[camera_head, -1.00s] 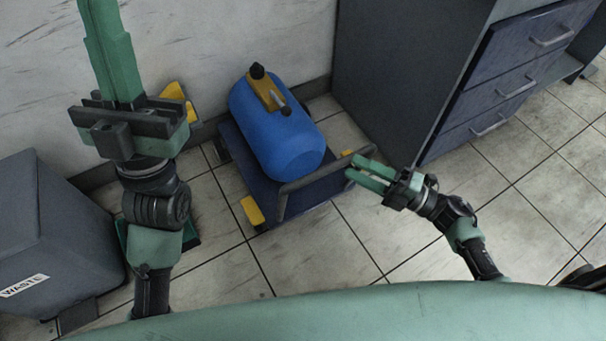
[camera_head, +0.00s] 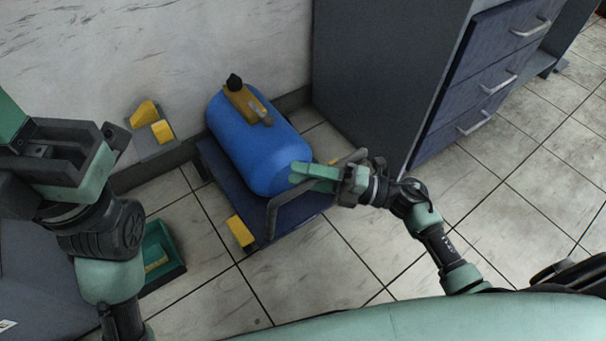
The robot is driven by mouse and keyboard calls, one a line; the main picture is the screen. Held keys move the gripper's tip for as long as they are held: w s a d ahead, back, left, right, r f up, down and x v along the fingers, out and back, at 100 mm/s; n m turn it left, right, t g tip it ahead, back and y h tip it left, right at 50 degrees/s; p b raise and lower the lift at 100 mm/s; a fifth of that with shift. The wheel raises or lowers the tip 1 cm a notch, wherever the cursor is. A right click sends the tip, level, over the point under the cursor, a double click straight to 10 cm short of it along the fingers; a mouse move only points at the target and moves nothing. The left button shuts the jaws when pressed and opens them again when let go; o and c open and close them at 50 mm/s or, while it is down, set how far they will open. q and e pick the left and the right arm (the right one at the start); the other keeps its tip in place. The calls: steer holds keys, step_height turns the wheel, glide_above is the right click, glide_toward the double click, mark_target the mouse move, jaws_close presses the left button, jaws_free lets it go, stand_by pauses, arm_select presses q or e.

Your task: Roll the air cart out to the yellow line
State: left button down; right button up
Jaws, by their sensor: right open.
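The air cart (camera_head: 292,214) stands on the tiled floor by the back wall. It has a dark blue platform with yellow corner blocks and carries a blue tank (camera_head: 255,150). Its grey bar handle (camera_head: 273,215) is at the near right end. My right gripper (camera_head: 303,175) is open, with its green fingers over the upper part of the handle; contact cannot be told. My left gripper (camera_head: 12,118) is at the left edge, away from the cart, its fingers cut off by the frame. No yellow line shows.
A grey drawer cabinet (camera_head: 380,80) stands close to the cart's right. A wall bracket with yellow blocks (camera_head: 152,130) and a green tray (camera_head: 160,258) are to its left. A grey bin (camera_head: 40,270) is at lower left. Tiled floor is clear in front and right.

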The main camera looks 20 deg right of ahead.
jaws_close()
stand_by(1.4)
